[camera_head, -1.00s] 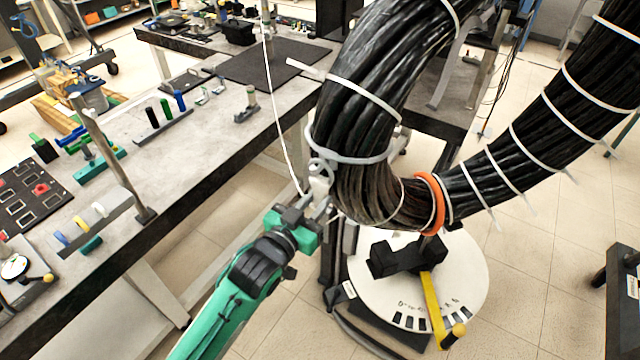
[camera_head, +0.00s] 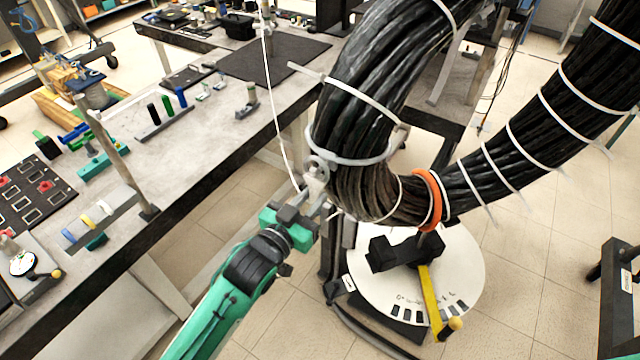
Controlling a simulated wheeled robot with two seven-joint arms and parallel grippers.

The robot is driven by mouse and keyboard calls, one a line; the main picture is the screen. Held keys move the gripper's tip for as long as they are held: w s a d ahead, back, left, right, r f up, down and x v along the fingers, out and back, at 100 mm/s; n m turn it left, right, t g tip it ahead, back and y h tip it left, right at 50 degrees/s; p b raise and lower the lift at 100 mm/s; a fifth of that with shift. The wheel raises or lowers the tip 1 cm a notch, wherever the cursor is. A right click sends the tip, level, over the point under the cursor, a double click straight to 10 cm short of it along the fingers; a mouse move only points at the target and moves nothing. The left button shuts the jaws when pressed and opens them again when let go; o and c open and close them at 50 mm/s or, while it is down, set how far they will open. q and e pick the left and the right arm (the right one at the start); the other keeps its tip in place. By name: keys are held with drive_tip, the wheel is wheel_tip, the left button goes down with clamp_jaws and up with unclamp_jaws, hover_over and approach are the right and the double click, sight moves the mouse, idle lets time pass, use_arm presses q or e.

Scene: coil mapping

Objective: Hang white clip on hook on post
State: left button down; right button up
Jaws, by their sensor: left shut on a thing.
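My left gripper (camera_head: 308,205), on a green and black arm from the lower left, is shut on the white clip (camera_head: 316,177) beside the thick black cable coil. A thin white cord (camera_head: 280,110) runs up from the clip. The post (camera_head: 336,250) is the dark upright behind my gripper, mostly hidden by the gripper and the coil. I cannot make out the hook, nor whether the clip touches it. My right gripper is not in view.
The black cable coil (camera_head: 365,110), with white ties and an orange band (camera_head: 430,200), fills the space right of my gripper. A white round dial (camera_head: 455,275) with a yellow lever (camera_head: 432,300) is below. A grey workbench (camera_head: 205,150) with small parts stands left.

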sight(314, 197)
use_arm(q)
drive_tip(key=shift+r, duration=0.1)
drive_tip(key=shift+s, duration=0.1)
idle(0.5)
drive_tip(key=shift+p+v, duration=0.65)
drive_tip(key=shift+v, duration=0.75)
drive_tip(key=shift+a, duration=0.15)
drive_tip(key=shift+s+a+p, duration=0.3)
drive_tip(key=shift+s, duration=0.2)
